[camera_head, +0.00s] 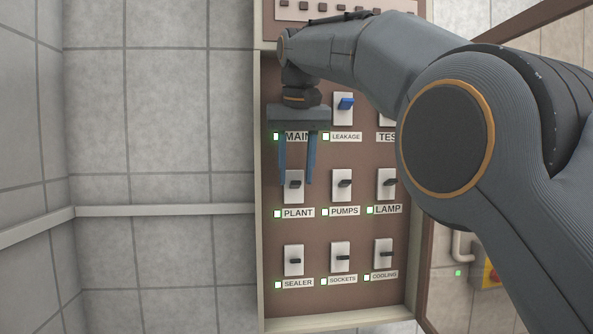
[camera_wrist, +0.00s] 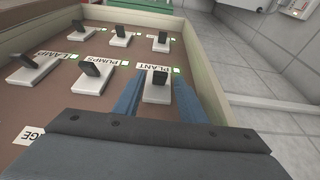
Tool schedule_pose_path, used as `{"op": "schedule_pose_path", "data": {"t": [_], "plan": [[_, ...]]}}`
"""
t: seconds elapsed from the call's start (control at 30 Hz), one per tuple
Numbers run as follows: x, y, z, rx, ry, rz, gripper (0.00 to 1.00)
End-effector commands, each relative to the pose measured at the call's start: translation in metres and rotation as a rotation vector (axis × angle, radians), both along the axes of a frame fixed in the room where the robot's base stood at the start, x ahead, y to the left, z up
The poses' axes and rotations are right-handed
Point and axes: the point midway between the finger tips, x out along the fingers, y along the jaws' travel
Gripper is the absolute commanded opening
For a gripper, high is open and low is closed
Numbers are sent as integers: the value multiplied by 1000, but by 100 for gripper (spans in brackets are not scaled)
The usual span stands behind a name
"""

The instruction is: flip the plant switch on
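The plant switch (camera_head: 293,190) is a white plate with a short black lever, above its PLANT label (camera_head: 298,213), in the left column of the brown panel. In the wrist view the plant switch (camera_wrist: 157,93) shows upside down, its black lever seen nearly end-on. My gripper (camera_head: 296,182) points down from above, with its two blue fingers apart, one at each side of the plant switch. The wrist view also shows my gripper (camera_wrist: 158,76) open around the switch plate. I see no clear contact with the lever. A small lit indicator (camera_head: 278,214) is beside the label.
The pumps switch (camera_head: 344,184) and lamp switch (camera_head: 386,184) are to the right. The sealer switch (camera_head: 293,260) is below. The blue-levered leakage switch (camera_head: 344,106) is above right. The panel's raised frame (camera_head: 259,220) runs close on the left, beside a tiled wall.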

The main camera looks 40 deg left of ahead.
Motion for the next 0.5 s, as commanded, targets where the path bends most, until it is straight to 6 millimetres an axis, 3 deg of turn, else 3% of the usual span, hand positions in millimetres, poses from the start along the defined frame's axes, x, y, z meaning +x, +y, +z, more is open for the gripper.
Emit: {"op": "schedule_pose_path", "data": {"t": [0.5], "plan": [[-2,-2,0,20,-21,0,38]]}}
